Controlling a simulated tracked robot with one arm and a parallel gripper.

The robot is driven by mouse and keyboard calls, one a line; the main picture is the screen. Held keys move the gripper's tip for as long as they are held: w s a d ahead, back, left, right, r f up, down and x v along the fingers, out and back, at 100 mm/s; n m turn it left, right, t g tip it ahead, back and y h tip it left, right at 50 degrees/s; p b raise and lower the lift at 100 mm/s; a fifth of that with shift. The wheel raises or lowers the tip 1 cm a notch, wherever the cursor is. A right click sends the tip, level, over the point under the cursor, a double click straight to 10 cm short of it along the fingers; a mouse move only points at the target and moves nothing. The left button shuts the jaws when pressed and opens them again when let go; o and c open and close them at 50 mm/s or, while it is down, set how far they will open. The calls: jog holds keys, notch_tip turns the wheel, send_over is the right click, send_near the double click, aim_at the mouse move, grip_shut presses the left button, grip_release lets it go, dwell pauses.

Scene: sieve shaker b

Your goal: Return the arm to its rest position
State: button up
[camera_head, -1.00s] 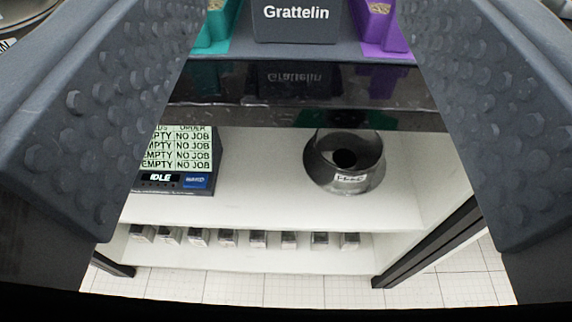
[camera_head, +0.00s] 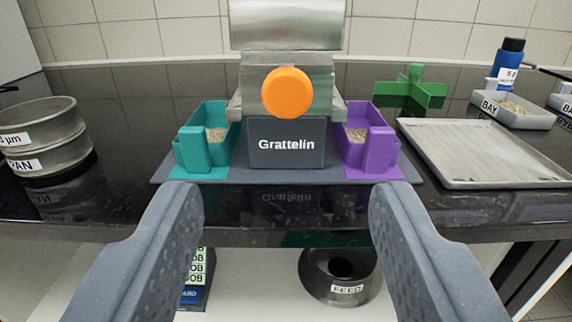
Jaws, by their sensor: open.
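My gripper (camera_head: 286,205) is open and empty, its two grey studded fingers wide apart at the lower left and lower right of the view. It is in front of the black counter, with nothing between the fingers. Beyond it stands the Grattelin machine (camera_head: 286,143), with a grey labelled front, a metal body and an orange round knob (camera_head: 287,92). A teal bin (camera_head: 206,141) with grainy material stands at its left and a purple bin (camera_head: 368,140) with similar material at its right. The fingers touch none of these.
Stacked sieves (camera_head: 42,135) stand on the counter at left. A metal tray (camera_head: 480,152), a green cross-shaped piece (camera_head: 411,91), a BAY tray (camera_head: 513,108) and a blue bottle (camera_head: 506,62) are at right. Below, a shelf holds a FEED funnel (camera_head: 341,277) and a partly hidden display (camera_head: 197,274).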

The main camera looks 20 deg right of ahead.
jog(key=w+a+r+n+g+y+p, duration=0.1)
jog(key=a+r+n+y, duration=0.1)
jog(key=a+r+y, duration=0.45)
jog(key=w+a+r+n+y+p, duration=0.1)
jog(key=a+r+p, duration=0.15)
jog(key=r, duration=0.75)
jog(key=s+d+r, duration=0.5)
jog(key=r, duration=0.5)
jog(key=s+d+r+n+p, duration=0.1)
jog(key=s+d+r, duration=0.4)
jog(key=r, duration=0.5)
jog(key=shift+s+d+r+h, duration=0.25)
jog(key=shift+s+d+h, duration=0.15)
jog(key=shift+s, duration=0.15)
